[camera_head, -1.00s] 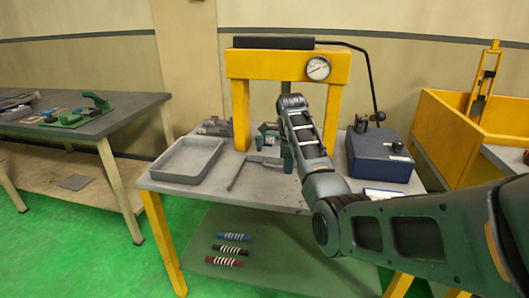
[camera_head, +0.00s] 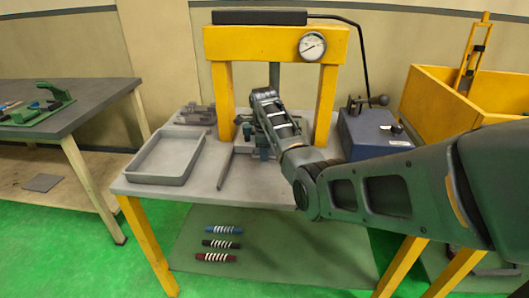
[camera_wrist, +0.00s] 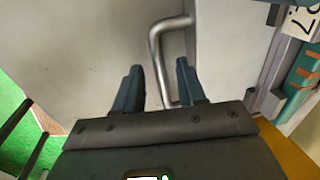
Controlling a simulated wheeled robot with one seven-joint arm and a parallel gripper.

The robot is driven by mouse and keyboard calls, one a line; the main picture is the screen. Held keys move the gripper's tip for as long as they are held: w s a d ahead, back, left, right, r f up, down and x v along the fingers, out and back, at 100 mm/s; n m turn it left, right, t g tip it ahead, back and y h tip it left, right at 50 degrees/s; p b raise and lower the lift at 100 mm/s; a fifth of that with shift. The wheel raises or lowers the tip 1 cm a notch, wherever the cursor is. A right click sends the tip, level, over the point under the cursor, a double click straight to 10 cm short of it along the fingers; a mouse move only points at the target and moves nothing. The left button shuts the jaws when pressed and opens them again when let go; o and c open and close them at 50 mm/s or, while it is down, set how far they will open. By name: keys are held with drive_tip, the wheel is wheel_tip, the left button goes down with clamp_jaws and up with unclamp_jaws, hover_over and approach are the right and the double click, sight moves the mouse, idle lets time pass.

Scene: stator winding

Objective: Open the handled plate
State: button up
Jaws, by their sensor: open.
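In the wrist view a bent metal bar handle (camera_wrist: 158,62) stands on a flat grey plate (camera_wrist: 90,45). My gripper (camera_wrist: 157,72) is open there, with its two blue fingers apart and the lower part of the handle showing between them. I cannot tell whether either finger touches the bar. In the head view my gripper (camera_head: 255,143) is low under the yellow press frame, partly hidden by my own arm. The handled plate cannot be made out clearly there.
The yellow press (camera_head: 280,42) with its gauge rises around my arm. A grey tray (camera_head: 135,171) lies to the left on the table, a blue box (camera_head: 375,138) to the right. An orange and green item (camera_wrist: 303,70) is at the wrist view's right edge.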

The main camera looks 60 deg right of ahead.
drive_tip(key=shift+f, duration=0.55)
clamp_jaws()
